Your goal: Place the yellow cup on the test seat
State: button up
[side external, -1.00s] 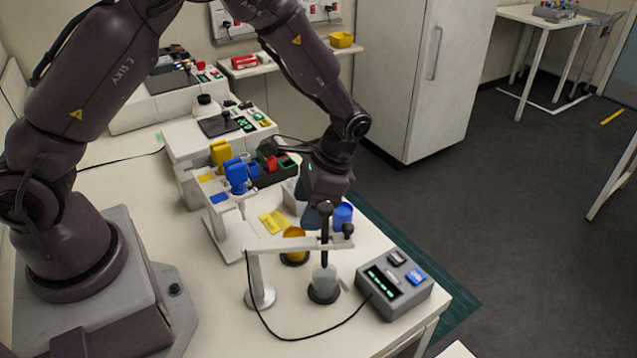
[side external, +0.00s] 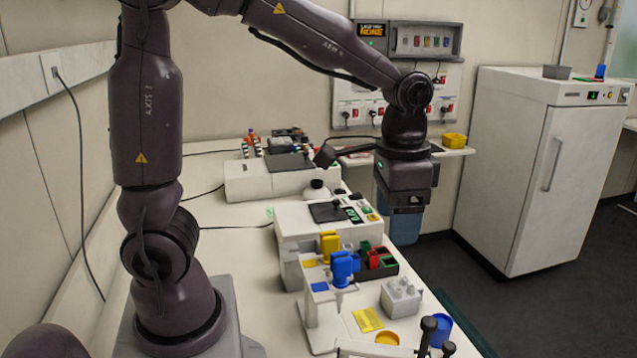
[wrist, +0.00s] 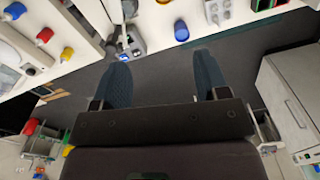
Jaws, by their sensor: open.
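The yellow cup (side external: 387,338) stands near the front of the bench at the bottom edge of the side view, partly cut off. A bit of yellow, likely this cup, shows at the top edge of the wrist view (wrist: 163,2). My gripper (wrist: 162,58) is open and empty, its blue-grey fingers pointing down. In the side view my gripper (side external: 403,228) is raised, well behind the yellow cup and by the bench's right side. The probe stand (side external: 430,326) is cut off at the bottom. I cannot make out the test seat.
A blue cup (side external: 439,330) stands just right of the yellow cup; it also shows in the wrist view (wrist: 181,31). A white block (side external: 401,298) and a rack with a blue holder (side external: 342,267) stand nearby. A grey meter box (wrist: 132,42) shows in the wrist view. Floor lies beneath my fingers.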

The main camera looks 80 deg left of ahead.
jog(key=s+a+r+n+t, duration=0.1)
jog(key=s+r+t, duration=0.4)
jog(key=s, duration=0.6)
jog(key=shift+s+a+r+n, duration=0.15)
jog(key=shift+r+n, duration=0.2)
jog(key=shift+n, duration=0.35)
